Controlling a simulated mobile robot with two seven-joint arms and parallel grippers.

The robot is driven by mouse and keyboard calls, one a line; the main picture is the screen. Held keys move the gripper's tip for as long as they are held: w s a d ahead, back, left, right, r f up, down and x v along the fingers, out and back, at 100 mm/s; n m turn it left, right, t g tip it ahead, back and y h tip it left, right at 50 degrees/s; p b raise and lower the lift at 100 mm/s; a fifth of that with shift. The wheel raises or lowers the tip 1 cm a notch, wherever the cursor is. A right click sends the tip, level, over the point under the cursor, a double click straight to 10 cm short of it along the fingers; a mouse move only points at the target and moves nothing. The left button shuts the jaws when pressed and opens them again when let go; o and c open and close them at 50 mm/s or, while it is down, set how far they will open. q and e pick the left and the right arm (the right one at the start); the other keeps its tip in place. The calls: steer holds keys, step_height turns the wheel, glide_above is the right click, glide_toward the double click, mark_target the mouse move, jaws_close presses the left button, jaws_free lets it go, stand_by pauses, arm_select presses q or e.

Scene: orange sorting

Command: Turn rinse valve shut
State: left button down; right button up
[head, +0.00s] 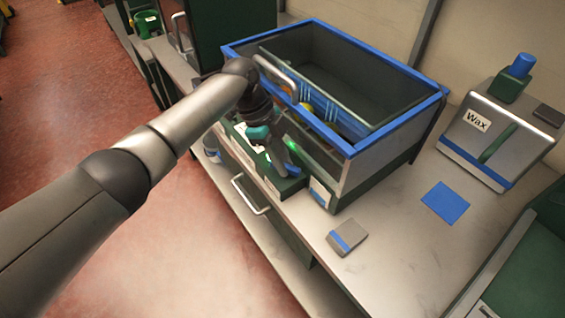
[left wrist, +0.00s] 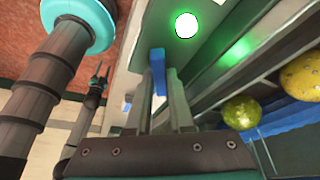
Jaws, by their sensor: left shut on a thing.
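The rinse valve's blue handle (left wrist: 158,72) stands between the two grey fingers of my left gripper (left wrist: 160,105) in the left wrist view. The fingers are shut on it. In the head view my left gripper (head: 279,163) reaches down to the front of the blue-rimmed washing tank, and the blue handle (head: 292,171) shows just beside the fingers. A round green light (left wrist: 186,25) glows close by on the panel. A dark, claw-like shape (left wrist: 99,76) in the left wrist view may be my right gripper; its jaws are too small to read.
The tank (head: 400,121) has a blue rim and a rail handle. Yellow fruit (left wrist: 241,112) lies inside. A grey box with a blue stripe (head: 347,237), a blue square (head: 445,202) and a Wax unit (head: 500,140) stand to the right. The counter between them is clear.

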stand_by(0.4)
arm_select(q)
steer(key=c, duration=0.8)
jaws_free()
steer(key=shift+r, duration=0.1)
steer(key=p+v, duration=0.1)
steer(key=v, duration=1.4)
steer(key=shift+p, duration=0.4)
